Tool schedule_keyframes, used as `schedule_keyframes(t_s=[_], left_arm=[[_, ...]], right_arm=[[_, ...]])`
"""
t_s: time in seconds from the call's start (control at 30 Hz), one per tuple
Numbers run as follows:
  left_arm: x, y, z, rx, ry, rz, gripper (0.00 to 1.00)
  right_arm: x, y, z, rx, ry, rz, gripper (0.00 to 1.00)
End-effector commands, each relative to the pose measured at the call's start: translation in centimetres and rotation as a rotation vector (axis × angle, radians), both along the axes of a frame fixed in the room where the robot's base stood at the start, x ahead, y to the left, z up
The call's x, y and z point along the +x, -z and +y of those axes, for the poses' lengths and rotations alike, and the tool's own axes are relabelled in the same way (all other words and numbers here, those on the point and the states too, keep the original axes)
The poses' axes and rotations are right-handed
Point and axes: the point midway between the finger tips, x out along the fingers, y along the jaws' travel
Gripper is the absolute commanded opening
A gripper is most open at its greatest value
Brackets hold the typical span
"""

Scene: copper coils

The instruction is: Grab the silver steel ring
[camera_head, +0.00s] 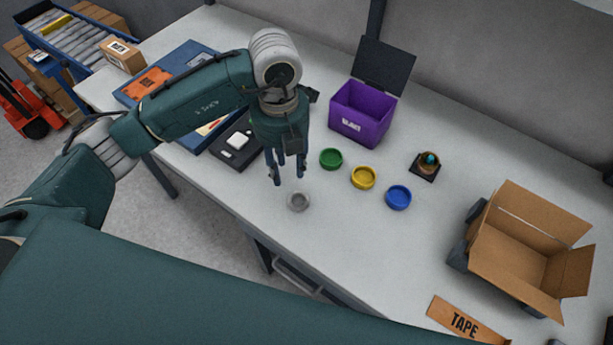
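The silver steel ring (298,202) is a small grey ring lying flat on the light table near its front edge. My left gripper (287,178) points down above and just behind the ring in the picture, with its fingers apart. Nothing shows between the fingers, and the ring looks clear of them. My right gripper does not show; a large dark green arm part covers the bottom of the view.
Green (331,158), yellow (363,177) and blue (398,197) round pieces lie right of the gripper. An open purple box (361,110) stands behind them. An open cardboard box (522,254) and a TAPE piece (462,322) are at the right. The table (340,235) is clear around the ring.

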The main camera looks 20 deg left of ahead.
Motion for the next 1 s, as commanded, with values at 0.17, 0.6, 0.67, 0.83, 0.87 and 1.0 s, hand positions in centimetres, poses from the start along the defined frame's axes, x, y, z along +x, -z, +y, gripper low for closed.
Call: schedule_keyframes(t_s=[0.17, 0.6, 0.67, 0.83, 0.87, 1.0], left_arm=[[-0.2, 1.9, 0.3, 0.010, -0.004, 0.008, 0.35], [-0.5, 6.7, 0.0, 0.007, -0.002, 0.007, 0.35], [-0.6, 7.6, -0.2, 0.007, -0.002, 0.008, 0.35], [-0.6, 10.1, -0.2, 0.005, -0.002, 0.005, 0.35], [-0.6, 10.3, -0.2, 0.007, -0.002, 0.004, 0.35], [-0.5, 10.8, -0.2, 0.006, 0.000, 0.001, 0.35]], right_arm=[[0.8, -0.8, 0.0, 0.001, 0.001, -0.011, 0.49], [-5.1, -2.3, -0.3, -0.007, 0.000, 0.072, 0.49], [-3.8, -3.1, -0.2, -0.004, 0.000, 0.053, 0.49], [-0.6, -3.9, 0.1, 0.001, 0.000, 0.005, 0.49], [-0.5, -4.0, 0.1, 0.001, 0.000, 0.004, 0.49], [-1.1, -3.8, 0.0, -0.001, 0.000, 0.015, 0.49]])
